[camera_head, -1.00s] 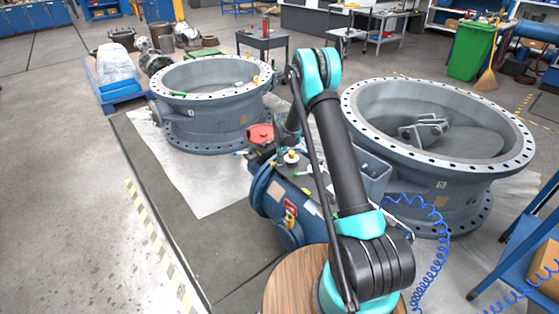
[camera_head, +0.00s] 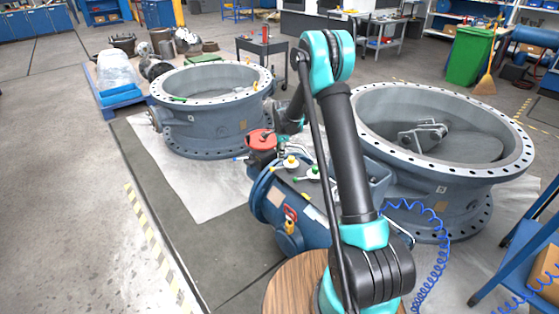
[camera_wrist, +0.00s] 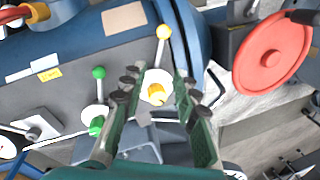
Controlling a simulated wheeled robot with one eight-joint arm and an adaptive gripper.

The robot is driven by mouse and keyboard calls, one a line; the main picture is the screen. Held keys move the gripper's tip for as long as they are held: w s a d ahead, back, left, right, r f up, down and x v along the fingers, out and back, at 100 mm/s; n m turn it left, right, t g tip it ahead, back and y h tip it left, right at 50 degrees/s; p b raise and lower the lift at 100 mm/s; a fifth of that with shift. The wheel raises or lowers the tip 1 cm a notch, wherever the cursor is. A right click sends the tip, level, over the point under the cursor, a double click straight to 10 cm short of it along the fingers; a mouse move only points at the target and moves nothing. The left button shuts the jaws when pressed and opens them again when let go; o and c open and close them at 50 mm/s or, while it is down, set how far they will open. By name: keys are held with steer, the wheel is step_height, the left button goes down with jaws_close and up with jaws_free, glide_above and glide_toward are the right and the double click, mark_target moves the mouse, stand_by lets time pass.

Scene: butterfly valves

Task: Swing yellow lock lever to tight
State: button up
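The yellow lock lever (camera_wrist: 163,34) is a thin rod with a yellow ball knob, rising from a round white hub with a yellow centre on the blue valve body (camera_wrist: 75,45). Its hub shows in the head view (camera_head: 291,162). My gripper (camera_wrist: 160,73) is open. The knob is beyond the fingertips. I cannot tell whether either finger touches the lever. In the head view my fingers cannot be made out. No tight mark is readable.
A green-knobbed lever (camera_wrist: 98,74) stands just left of my gripper. A red handwheel (camera_wrist: 272,56) is at the right. A yellow-and-red lock piece (camera_head: 291,216) hangs on the valve's near side. Two large flanged rings (camera_head: 210,140) (camera_head: 450,190) flank the valve.

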steer(key=shift+s+r, duration=0.15)
steer(key=shift+r, duration=0.65)
steer(key=shift+s+r, duration=0.15)
steer(key=shift+r, duration=0.6)
steer(key=s+d+r+n+t, duration=0.1)
steer(key=s+d+r+n, duration=0.4)
steer(key=s, duration=0.5)
steer(key=s+d+r+n, duration=0.35)
steer(key=s+r, duration=0.35)
steer(key=s, duration=0.3)
steer(key=s+d+f+n, duration=0.1)
steer(key=s+d+n, duration=0.1)
steer(key=s, duration=0.9)
steer(key=s+d+f+n+t, duration=0.1)
steer(key=s+d+n, duration=0.2)
steer(key=s, duration=0.8)
steer(key=shift+s+d+f+n, duration=0.3)
steer(key=shift+s+n, duration=0.1)
steer(key=shift+n, duration=0.85)
steer(key=shift+a, duration=0.1)
